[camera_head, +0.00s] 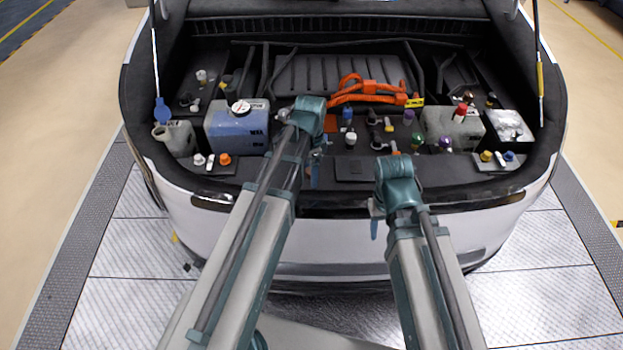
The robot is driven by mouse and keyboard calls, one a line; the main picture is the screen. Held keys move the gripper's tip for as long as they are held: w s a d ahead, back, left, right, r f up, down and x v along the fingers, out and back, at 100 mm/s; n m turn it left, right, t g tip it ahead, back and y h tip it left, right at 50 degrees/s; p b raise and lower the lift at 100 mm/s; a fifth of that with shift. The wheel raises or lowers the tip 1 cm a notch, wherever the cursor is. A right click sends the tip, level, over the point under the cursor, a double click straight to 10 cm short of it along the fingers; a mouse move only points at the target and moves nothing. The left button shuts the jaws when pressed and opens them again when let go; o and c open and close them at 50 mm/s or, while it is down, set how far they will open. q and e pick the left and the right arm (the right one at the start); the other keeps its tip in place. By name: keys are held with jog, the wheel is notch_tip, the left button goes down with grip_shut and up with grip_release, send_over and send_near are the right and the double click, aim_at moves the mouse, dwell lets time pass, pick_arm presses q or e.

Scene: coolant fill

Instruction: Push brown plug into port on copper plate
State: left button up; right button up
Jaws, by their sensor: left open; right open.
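My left gripper (312,176) reaches down over the middle of the open engine bay, near its front lip. It is open, and its fingers are small and partly hidden by my own wrist. My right gripper (375,226) is open in front of the bay's front edge, right of centre, apart from the parts in the bay. I cannot clearly make out the brown plug or the copper plate. A small brownish patch shows beside the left fingers, too small to identify. My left arm covers part of the bay there.
A blue coolant tank (237,130) and a grey container (176,139) stand at left. Orange cables (368,90) run across the back middle. A pale tank (452,128) and a silver-topped box (508,128) stand at right. Several coloured caps crowd the middle.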

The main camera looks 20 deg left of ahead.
pick_arm(q)
jog(key=shift+c, duration=0.2)
grip_shut()
dwell(0.4)
